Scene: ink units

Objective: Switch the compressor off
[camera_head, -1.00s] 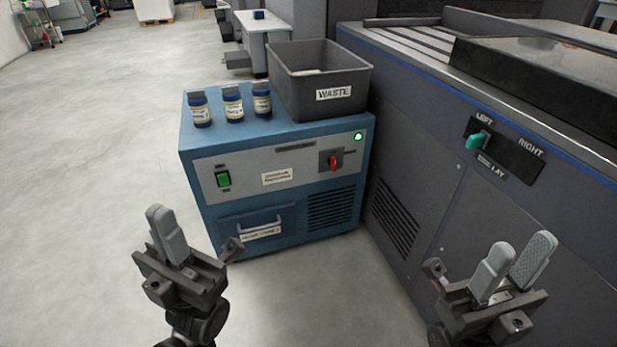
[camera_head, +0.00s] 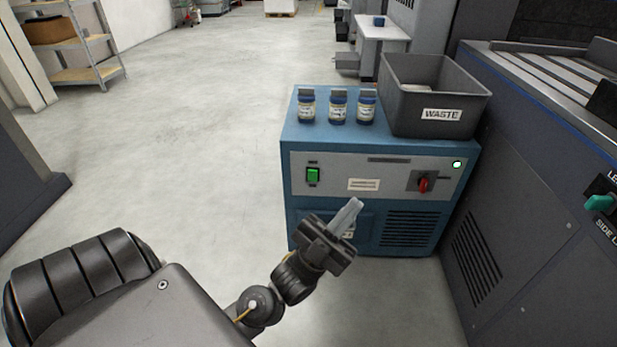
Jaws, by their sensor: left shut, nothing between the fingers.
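The compressor (camera_head: 300,218) is a blue cabinet with a grey front panel. A green rocker switch (camera_head: 313,175) sits at the left of the panel, and a red rotary knob (camera_head: 423,184) at the right. A small pale green light (camera_head: 457,164) shows at the panel's upper right corner. My left gripper (camera_head: 347,212) is shut and empty. It appears in front of the cabinet's lower middle, below the panel, and hides much of the drawer; whether it touches cannot be told. My right gripper is out of view.
On the cabinet top stand three small jars (camera_head: 338,106) and a grey waste bin (camera_head: 441,112). A large dark machine (camera_head: 530,190) with a green lever (camera_head: 599,202) stands close on the right. The floor (camera_head: 190,150) to the left is clear, with shelving (camera_head: 75,45) further back.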

